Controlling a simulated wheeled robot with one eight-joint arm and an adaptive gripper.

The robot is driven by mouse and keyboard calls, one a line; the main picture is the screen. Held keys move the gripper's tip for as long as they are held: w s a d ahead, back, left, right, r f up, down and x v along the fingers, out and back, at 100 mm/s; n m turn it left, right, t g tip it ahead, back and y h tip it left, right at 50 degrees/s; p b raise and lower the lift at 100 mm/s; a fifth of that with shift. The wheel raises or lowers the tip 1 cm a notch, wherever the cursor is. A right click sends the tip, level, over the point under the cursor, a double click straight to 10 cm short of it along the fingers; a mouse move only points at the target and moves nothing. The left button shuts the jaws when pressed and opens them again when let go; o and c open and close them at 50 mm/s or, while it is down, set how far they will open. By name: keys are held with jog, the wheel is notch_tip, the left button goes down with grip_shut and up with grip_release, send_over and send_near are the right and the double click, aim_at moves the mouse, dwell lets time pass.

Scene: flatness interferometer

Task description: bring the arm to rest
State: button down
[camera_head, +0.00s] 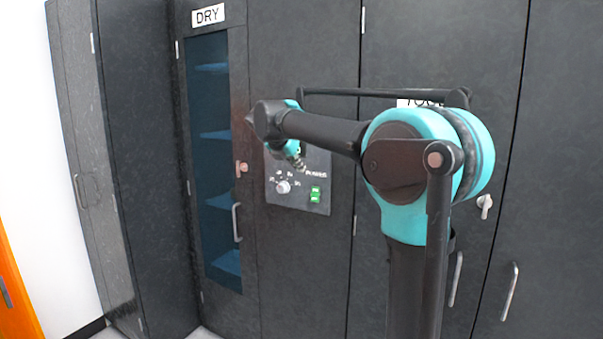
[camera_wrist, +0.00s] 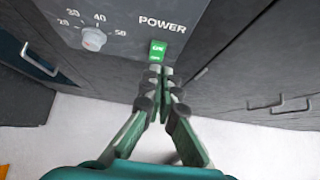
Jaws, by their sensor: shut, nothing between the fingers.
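My gripper (camera_wrist: 160,75) is shut and empty in the wrist view, its fingertips together just below the green power switch (camera_wrist: 158,49) in that picture. I cannot tell whether the tips touch the switch. In the head view my arm is raised and bent, reaching forward to the grey control panel (camera_head: 298,200). The gripper there is mostly hidden behind my wrist, with part of it (camera_head: 299,162) showing in front of the panel. The green switch also shows in the head view (camera_head: 315,194), lit green, right of a round dial (camera_head: 283,187).
A dark cabinet with a glass door (camera_head: 215,165) and a "DRY" sign (camera_head: 208,15) stands left of the panel. Dark tool cabinet doors (camera_head: 550,150) with handles and locks lie behind and right of my arm. An orange edge (camera_head: 18,290) shows at far left. Pale floor (camera_wrist: 260,150) is clear below.

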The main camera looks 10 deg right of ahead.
dwell(0.3)
jog(key=s+d+f+m+g+y, duration=0.1)
jog(key=s+d+f+m, duration=0.3)
jog(key=s+f+m, duration=0.6)
jog(key=s+d+f+m+g+y, duration=0.2)
jog(key=s+d+f+m, duration=0.3)
jog(key=f, duration=0.9)
jog(key=s+f+m+y, duration=0.2)
jog(key=s+f+m, duration=1.1)
jog(key=s+f, duration=0.4)
jog(key=s, duration=0.4)
jog(key=shift+s+a+m+g+y, duration=0.15)
jog(key=shift+a+m+g+y, duration=0.15)
jog(key=shift+a+m+y, duration=0.1)
